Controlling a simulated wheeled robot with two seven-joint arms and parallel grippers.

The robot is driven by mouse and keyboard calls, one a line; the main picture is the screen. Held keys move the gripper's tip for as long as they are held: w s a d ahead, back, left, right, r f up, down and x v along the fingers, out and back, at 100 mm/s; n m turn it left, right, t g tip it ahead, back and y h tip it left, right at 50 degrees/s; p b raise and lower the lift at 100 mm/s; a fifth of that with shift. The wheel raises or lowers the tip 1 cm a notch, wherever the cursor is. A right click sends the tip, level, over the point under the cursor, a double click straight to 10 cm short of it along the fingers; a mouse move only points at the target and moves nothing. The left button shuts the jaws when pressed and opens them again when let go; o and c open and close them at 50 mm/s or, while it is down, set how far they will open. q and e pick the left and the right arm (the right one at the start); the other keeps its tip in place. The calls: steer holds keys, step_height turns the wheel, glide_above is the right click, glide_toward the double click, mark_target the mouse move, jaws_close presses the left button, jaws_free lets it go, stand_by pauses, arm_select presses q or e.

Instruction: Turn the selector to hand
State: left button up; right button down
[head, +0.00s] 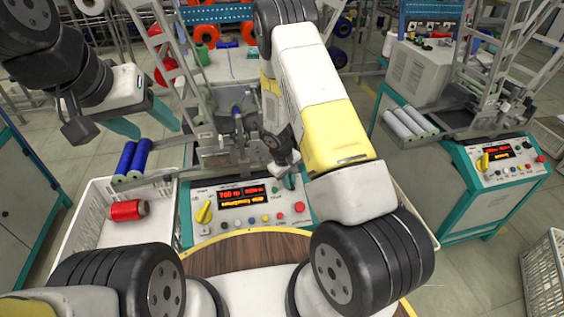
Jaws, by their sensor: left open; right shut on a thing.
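The near winding machine's control panel (243,208) is in the middle of the head view, with red and orange displays, a yellow knob (204,212) at left and several buttons. My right gripper (288,168) reaches down to the panel's upper right corner. It is shut on what appears to be the selector there; the gripper and my arm hide most of it, and its pointing direction cannot be read. My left gripper (112,122) is open and empty at the upper left, apart from the panel.
A white crate (88,222) left of the panel holds a red spool (128,210). Blue bobbins (132,158) lie above it. A round wooden top (215,258) lies in front of the panel. A second winding machine (470,185) stands at right.

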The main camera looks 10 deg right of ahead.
mark_target(286, 193)
steer(key=c, duration=1.5)
jaws_free()
steer(key=shift+v, duration=3.9)
